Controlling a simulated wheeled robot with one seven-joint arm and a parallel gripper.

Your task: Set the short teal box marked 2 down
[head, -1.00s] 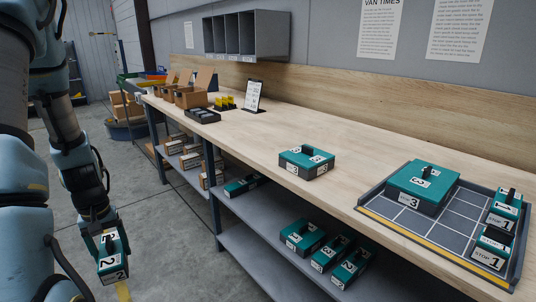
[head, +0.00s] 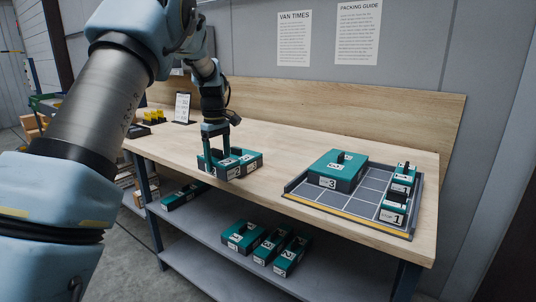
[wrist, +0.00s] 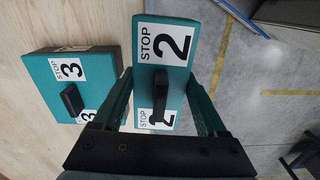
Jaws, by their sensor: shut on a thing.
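The short teal box marked 2 (head: 213,169) is in my gripper (head: 215,156), at the front edge of the bench. In the wrist view, my gripper (wrist: 160,112) has its fingers on both sides of this box (wrist: 163,78), which shows STOP 2 labels and a black handle. A teal box marked 3 (head: 246,165) sits on the bench right beside it; in the wrist view this box (wrist: 60,95) is to the left. Floor shows to the right of the held box. I cannot tell whether the held box touches the bench.
A grey gridded tray (head: 346,204) on the bench right holds a large teal box marked 3 (head: 336,172) and two small boxes marked 1 (head: 392,211). The bench (head: 285,147) is clear between. Several teal boxes lie on the lower shelf (head: 205,232).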

